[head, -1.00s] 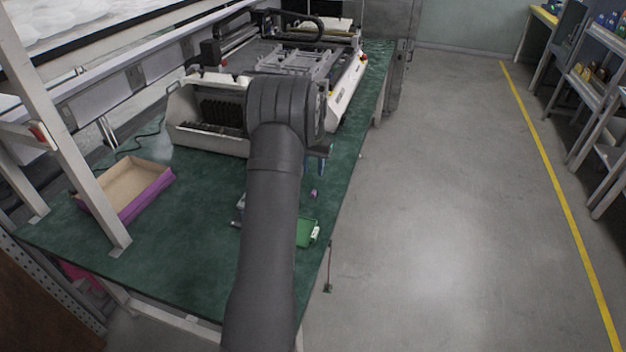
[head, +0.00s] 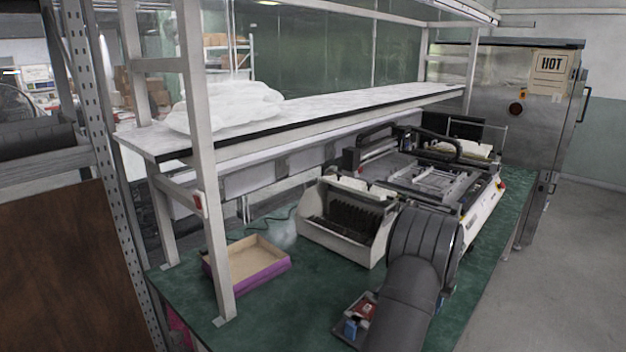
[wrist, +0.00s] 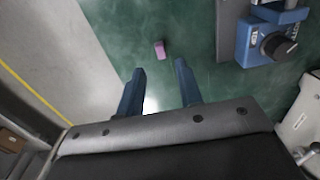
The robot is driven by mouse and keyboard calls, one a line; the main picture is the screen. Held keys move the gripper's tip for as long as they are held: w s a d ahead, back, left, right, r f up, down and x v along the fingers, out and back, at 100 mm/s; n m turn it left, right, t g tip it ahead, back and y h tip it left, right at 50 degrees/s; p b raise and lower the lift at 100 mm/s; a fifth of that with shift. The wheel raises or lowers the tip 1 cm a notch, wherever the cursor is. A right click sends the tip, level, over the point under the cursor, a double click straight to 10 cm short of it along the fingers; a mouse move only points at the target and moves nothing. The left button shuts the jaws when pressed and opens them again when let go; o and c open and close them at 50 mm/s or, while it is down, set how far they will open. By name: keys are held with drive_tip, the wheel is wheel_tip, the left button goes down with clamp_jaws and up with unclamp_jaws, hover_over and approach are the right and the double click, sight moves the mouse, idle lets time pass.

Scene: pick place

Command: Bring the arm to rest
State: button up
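My gripper (wrist: 160,82) shows in the wrist view with its two blue fingers apart and nothing between them. It hangs above the green tabletop (wrist: 130,22), near the table's edge. In the head view my dark grey arm reaches over the right part of the green table (head: 300,325), and the gripper itself is mostly hidden behind the arm.
A small pink block (wrist: 160,49) lies on the table beyond the fingertips. A blue device with a black knob (wrist: 278,46) stands to the right.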

wheel_tip(320, 180, down, 7)
drive_tip(key=shift+r, duration=0.1)
wheel_tip(320, 180, up, 2)
drive_tip(key=shift+r, duration=0.7)
